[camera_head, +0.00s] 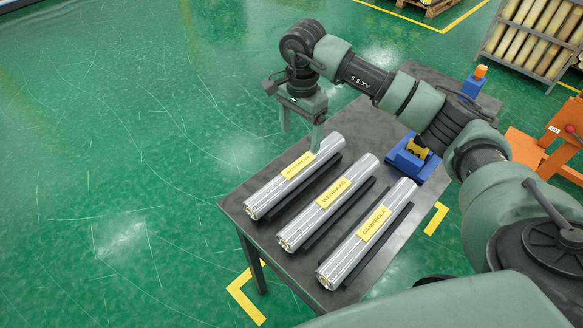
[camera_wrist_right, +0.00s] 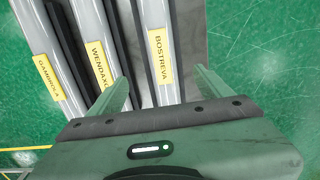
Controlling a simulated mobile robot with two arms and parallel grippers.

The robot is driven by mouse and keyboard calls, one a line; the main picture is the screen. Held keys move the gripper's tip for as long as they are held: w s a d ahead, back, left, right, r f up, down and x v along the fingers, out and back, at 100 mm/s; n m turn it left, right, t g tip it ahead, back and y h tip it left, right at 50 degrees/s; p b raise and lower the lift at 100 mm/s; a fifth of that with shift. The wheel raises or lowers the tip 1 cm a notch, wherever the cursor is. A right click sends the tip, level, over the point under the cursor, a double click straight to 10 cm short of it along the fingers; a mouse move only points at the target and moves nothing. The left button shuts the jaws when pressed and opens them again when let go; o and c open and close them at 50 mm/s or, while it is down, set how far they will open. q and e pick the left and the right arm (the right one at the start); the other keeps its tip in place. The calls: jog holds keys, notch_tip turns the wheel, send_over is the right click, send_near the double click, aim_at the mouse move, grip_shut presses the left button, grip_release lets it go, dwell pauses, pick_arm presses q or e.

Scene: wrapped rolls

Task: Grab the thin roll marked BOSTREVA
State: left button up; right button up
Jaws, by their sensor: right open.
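Three long silver wrapped rolls with yellow labels lie side by side on a dark table. The BOSTREVA roll (camera_head: 272,192) is the leftmost in the head view, its label too small to read clearly there. In the right wrist view its label is legible, and the BOSTREVA roll (camera_wrist_right: 158,22) runs between my fingers in the picture. My right gripper (camera_head: 301,138) is open and empty at the far end of this roll. It also shows in the wrist view (camera_wrist_right: 163,82). I cannot tell whether its fingertips are above or beside the roll. My left gripper is not in view.
The WENDAXO roll (camera_head: 308,224) lies next to it, then the GAMBROLA roll (camera_head: 347,262). Dark rails (camera_head: 291,190) lie between the rolls. A blue holder (camera_head: 411,161) stands at the table's right side. Green floor left of the table is clear.

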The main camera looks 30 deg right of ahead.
jog(key=b, duration=0.5)
send_over(298, 165)
jog(key=f, duration=0.5)
jog(key=shift+s+f, duration=0.15)
jog(key=shift+s, duration=0.1)
jog(key=shift+f, duration=0.85)
jog(key=shift+f+p, duration=0.4)
jog(key=shift+f, duration=0.05)
notch_tip(298, 165, down, 5)
jog(key=shift+w+r+p, duration=0.15)
jog(key=shift+r+p, duration=0.05)
jog(key=shift+p, duration=0.95)
jog(key=shift+f, duration=0.45)
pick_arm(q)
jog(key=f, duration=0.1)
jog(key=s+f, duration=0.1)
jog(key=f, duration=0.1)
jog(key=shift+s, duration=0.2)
pick_arm(e)
grip_shut()
